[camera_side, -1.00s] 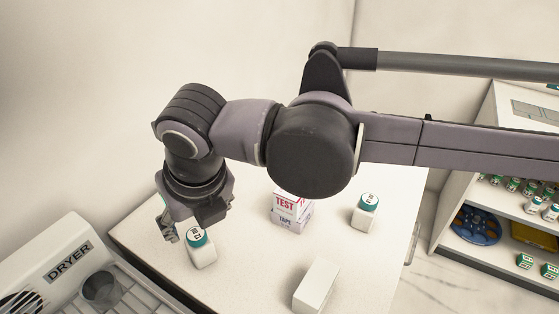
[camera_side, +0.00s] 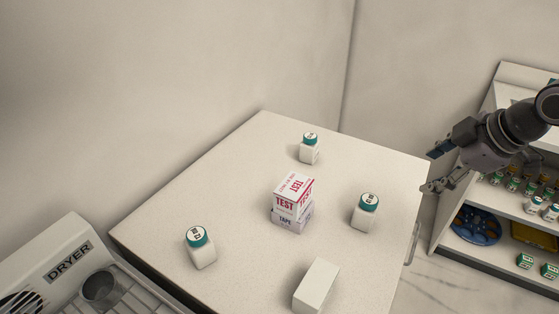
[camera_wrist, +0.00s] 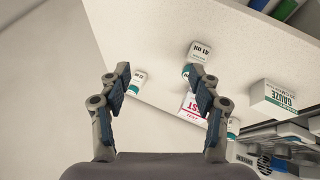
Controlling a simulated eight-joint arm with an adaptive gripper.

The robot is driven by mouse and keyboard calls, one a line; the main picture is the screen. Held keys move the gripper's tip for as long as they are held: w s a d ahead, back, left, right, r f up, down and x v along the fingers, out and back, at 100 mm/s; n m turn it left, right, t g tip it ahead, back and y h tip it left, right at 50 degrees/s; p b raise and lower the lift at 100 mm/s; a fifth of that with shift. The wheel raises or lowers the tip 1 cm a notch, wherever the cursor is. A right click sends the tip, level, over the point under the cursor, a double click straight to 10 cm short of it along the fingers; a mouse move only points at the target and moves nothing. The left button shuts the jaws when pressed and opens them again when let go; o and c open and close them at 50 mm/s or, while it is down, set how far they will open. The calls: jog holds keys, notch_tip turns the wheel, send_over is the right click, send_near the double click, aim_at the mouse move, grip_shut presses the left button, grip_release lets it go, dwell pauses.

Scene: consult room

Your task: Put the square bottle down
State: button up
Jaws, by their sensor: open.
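Three white square bottles with teal caps stand upright on the white table (camera_side: 245,160). One bottle (camera_side: 202,254) is at the left near the dryer, one (camera_side: 309,151) at the back, and one (camera_side: 364,216) at the right. Which of them the task means cannot be told. My gripper (camera_side: 432,170) is open and empty at the table's right edge, apart from all bottles. In the wrist view my gripper (camera_wrist: 160,82) shows its spread fingers, with nothing between them held. Bottles show beyond the fingers there, one of them (camera_wrist: 200,52) behind the right finger.
A TEST box (camera_side: 292,190) sits on a TAPE box (camera_side: 291,220) mid-table. A white box (camera_side: 316,286) lies at the front. The dryer (camera_side: 60,265) is at left. Shelves (camera_side: 497,205) with small bottles stand at right. Table space between the items is clear.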

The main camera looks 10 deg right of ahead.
jog(key=s+d+f+m+t+h, duration=0.1)
jog(key=s+d+f+m, duration=0.5)
jog(key=d+m, duration=0.3)
jog(key=shift+s+d+f+m, duration=0.15)
jog(key=shift+s+m, duration=0.45)
jog(key=shift+m, duration=0.5)
jog(key=shift+o, duration=0.5)
jog(key=shift+w, duration=0.1)
